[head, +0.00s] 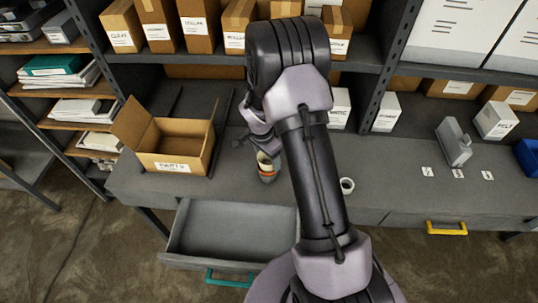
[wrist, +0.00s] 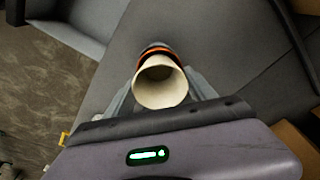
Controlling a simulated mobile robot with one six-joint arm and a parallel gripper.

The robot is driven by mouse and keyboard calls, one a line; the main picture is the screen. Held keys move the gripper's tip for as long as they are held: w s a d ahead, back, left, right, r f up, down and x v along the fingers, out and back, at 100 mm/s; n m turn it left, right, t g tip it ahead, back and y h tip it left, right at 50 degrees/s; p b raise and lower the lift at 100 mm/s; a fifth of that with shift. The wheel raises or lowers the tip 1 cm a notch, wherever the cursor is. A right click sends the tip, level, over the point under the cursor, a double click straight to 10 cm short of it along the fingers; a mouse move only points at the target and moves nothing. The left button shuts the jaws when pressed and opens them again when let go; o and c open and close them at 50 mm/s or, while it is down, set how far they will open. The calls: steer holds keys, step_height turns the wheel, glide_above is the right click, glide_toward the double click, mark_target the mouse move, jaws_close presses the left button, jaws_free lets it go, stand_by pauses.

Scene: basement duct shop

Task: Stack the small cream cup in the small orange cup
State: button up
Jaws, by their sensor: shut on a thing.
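The small cream cup (head: 264,158) is between the fingers of my gripper (head: 258,160), upright over the workbench. In the wrist view the cream cup (wrist: 160,84) shows its open, empty mouth, and my gripper (wrist: 160,92) is shut on it from both sides. The small orange cup (head: 267,180) is directly below the cream cup. In the wrist view the orange cup (wrist: 157,50) shows as an orange band with a dark part behind the cream cup. The cream cup hides most of it; I cannot tell how deep the cream cup sits in it.
An open cardboard box (head: 178,145) labelled parts stands to the left. An open, empty drawer (head: 230,230) juts out below the bench (head: 400,195). A white cup-like ring (head: 347,185) is right of my arm. A grey device (head: 453,142) stands farther right. Shelves with boxes line the back.

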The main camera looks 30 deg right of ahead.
steer(key=shift+s+a+f+b, duration=0.1)
steer(key=shift+s+a+b, duration=0.05)
steer(key=shift+b, duration=0.15)
steer(key=shift+f+b, duration=0.45)
steer(key=shift+b, duration=0.2)
steer(key=o, duration=1.3)
steer(key=shift+o, duration=0.2)
